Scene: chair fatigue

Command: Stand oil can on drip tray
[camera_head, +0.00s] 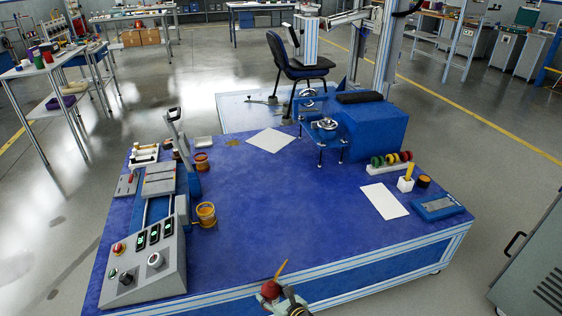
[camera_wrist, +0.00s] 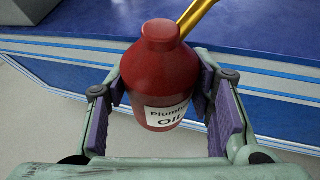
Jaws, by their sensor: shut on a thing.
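A red oil can (camera_wrist: 160,70) with a yellow spout and a white label sits between the purple pads of my gripper (camera_wrist: 162,92) in the wrist view. In the head view the oil can (camera_head: 270,289) shows at the bottom middle, with my gripper (camera_head: 284,298) shut on it, in front of the table's near edge. The can looks roughly upright. I cannot tell which is the drip tray.
The blue table (camera_head: 270,225) is clear in its middle and front. A grey control panel (camera_head: 150,255) and amber cup (camera_head: 206,214) stand left. A blue block (camera_head: 375,130), a white sheet (camera_head: 384,201), a white holder (camera_head: 405,184) and coloured rings (camera_head: 391,160) are at right.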

